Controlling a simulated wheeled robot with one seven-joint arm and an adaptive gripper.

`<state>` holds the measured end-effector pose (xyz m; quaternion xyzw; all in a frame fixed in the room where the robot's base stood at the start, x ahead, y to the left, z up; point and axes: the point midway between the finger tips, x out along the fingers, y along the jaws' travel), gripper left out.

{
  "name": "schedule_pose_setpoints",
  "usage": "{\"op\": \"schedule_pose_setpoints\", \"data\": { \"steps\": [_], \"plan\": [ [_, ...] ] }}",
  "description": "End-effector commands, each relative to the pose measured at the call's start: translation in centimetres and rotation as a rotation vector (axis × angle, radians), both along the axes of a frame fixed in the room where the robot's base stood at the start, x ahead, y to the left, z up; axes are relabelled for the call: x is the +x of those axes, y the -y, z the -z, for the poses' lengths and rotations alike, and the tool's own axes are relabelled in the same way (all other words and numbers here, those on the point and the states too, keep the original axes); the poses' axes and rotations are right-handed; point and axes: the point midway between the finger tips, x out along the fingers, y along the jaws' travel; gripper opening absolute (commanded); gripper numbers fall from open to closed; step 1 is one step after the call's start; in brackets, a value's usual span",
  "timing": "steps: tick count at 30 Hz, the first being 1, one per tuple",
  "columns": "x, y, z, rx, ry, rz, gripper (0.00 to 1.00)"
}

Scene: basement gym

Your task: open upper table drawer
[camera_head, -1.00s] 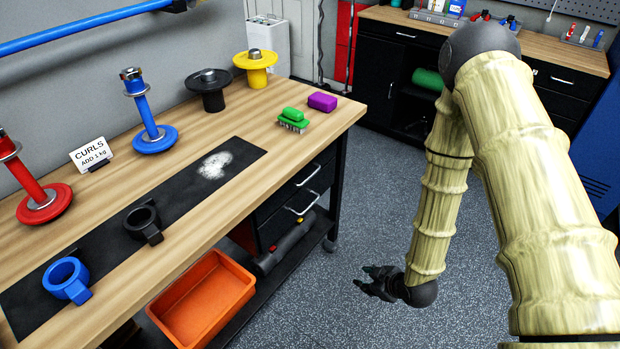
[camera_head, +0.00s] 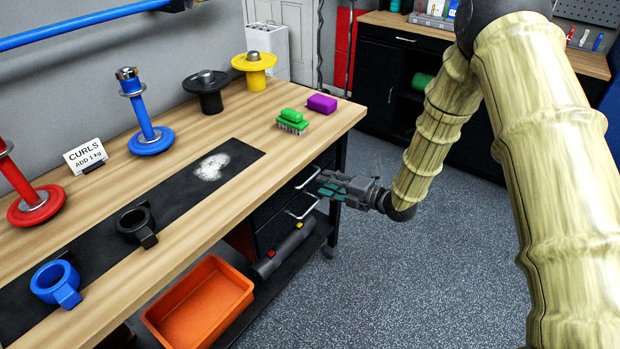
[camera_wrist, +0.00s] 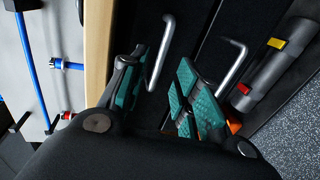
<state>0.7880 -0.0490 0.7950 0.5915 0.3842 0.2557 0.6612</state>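The upper table drawer (camera_head: 270,211) is a black front under the wooden tabletop and appears shut. Its silver bar handle (camera_head: 308,178) shows just left of my gripper (camera_head: 329,190). In the wrist view, the upper handle (camera_wrist: 163,49) lies between the two teal finger pads of my gripper (camera_wrist: 160,84), closer to the left pad. The fingers are spread apart and not closed on the handle. Whether they touch it cannot be told. The lower drawer's handle (camera_head: 301,208) sits below; in the wrist view it is right of the right finger (camera_wrist: 234,62).
The wooden tabletop (camera_head: 235,185) overhangs the drawers, its edge close to the left finger. A dark grey cylinder (camera_head: 283,252) with red and yellow parts and an orange bin (camera_head: 240,310) lie on the lower shelf. The floor (camera_head: 400,280) right of the table is clear.

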Motion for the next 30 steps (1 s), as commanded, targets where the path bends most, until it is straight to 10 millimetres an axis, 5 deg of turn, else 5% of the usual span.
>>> {"op": "schedule_pose_setpoints", "data": {
  "steps": [12,26,30],
  "plan": [
    [3.4,-4.7,1.2,0.000,-0.002,0.001,0.32],
    [4.0,-5.5,1.5,0.001,-0.003,0.003,0.32],
    [4.0,-5.5,1.5,0.000,-0.004,0.003,0.10]
  ]
}}
